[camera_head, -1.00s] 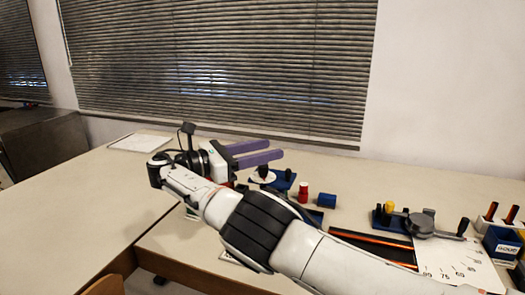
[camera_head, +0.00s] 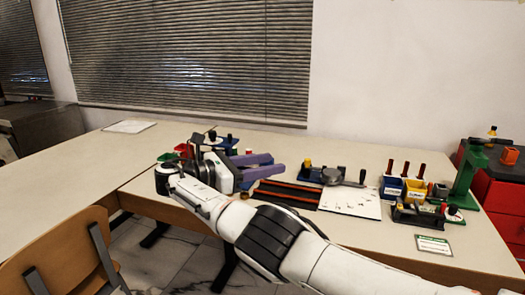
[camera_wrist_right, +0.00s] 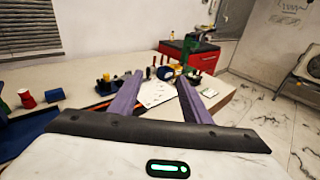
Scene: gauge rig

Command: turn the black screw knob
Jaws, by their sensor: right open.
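My right gripper (camera_head: 277,165) is open and empty above the table. Its two purple fingers point right, toward a grey gauge device with a black-ended lever (camera_head: 362,177) on a blue base with a yellow peg. The gripper is apart from that device. In the right wrist view the open fingers (camera_wrist_right: 160,77) frame a white marked sheet, with the devices beyond. Several small black knobs show, one on the blue fixture (camera_head: 228,139) behind my gripper and one on the green stand (camera_head: 466,180) at far right. I cannot tell which is the screw knob. My left gripper is out of view.
A wooden chair (camera_head: 60,250) is front left.

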